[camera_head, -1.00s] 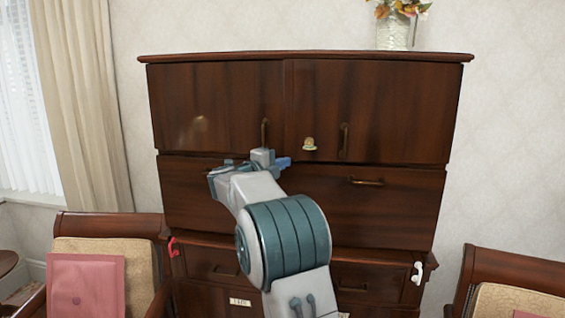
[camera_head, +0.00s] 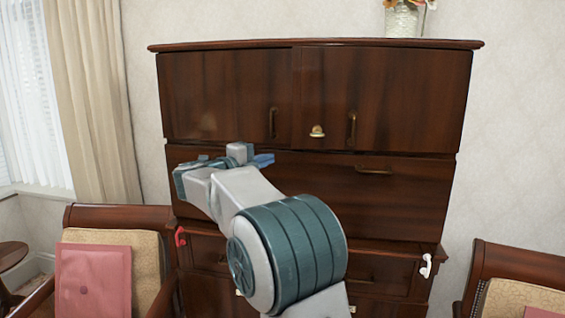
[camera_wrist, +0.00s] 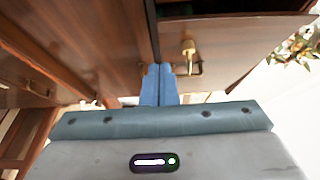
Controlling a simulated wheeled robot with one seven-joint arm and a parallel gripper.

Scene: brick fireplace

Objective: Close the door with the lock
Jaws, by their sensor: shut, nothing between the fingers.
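The dark wood cabinet has two upper doors. The right door (camera_head: 385,95) carries a brass lock (camera_head: 317,131) near its inner edge, beside an upright handle (camera_head: 351,130). The left door (camera_head: 225,95) has its own handle (camera_head: 273,123). In the head view the doors look nearly flush. The wrist view shows a dark gap along the seam next to the lock (camera_wrist: 188,48); how far the right door stands out is unclear. My gripper (camera_head: 264,160) is below and left of the lock, in front of the drawer. Its blue fingers (camera_wrist: 160,85) are together and empty, apart from the lock.
A drawer handle (camera_head: 373,170) projects below the right door. Chairs stand at the left (camera_head: 120,215) and right (camera_head: 515,270). A red hook (camera_head: 180,236) and a white hook (camera_head: 426,266) stick out at the cabinet's sides. A flower vase (camera_head: 405,20) stands on top.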

